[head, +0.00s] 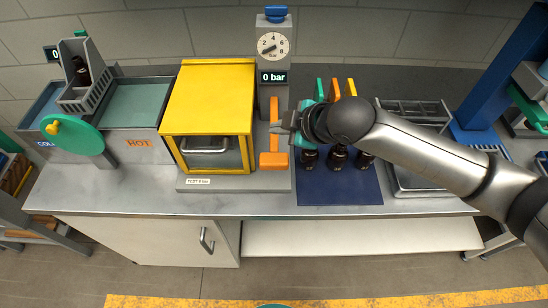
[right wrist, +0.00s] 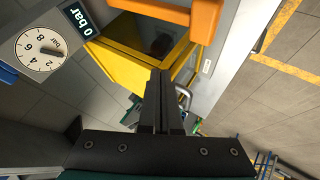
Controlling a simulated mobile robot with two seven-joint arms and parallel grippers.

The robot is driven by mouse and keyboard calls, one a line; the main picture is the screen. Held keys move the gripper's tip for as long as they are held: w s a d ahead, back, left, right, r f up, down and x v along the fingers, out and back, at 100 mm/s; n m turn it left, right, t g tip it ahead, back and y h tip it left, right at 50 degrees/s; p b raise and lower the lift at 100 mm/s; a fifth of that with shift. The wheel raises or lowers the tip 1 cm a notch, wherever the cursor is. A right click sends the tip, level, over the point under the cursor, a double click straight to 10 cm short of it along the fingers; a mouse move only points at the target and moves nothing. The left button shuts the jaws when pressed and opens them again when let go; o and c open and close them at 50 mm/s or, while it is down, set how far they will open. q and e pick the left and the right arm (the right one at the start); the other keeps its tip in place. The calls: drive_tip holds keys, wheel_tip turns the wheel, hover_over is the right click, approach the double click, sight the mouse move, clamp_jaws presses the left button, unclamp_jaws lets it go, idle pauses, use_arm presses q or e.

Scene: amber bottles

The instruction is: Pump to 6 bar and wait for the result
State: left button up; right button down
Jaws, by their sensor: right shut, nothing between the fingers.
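The orange pump lever (head: 273,160) has a wide low grip beside the yellow test box (head: 208,95). The box's windowed front looks closed; a dark round shape (right wrist: 161,46) shows inside in the right wrist view. My right gripper (head: 279,127) is shut and empty, close to the lever; touching cannot be told. Its fingers (right wrist: 161,80) point toward the box, and the orange part (right wrist: 165,10) lies ahead of them. My left gripper is out of view.
Dark bottles (head: 338,158) stand on a blue mat (head: 340,190) under my right arm, with coloured handles behind. Left are the HOT bath (head: 140,105), a teal disc (head: 72,136) and a grey rack (head: 85,80) holding a bottle. The counter's front strip is clear.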

drive_tip(key=b, duration=0.7)
hover_over(278, 161)
drive_tip(key=shift+f, duration=3.6)
drive_tip(key=shift+f+b, duration=0.35)
drive_tip(key=shift+f, duration=0.2)
drive_tip(key=shift+f, duration=0.1)
drive_tip(key=shift+f, duration=0.3)
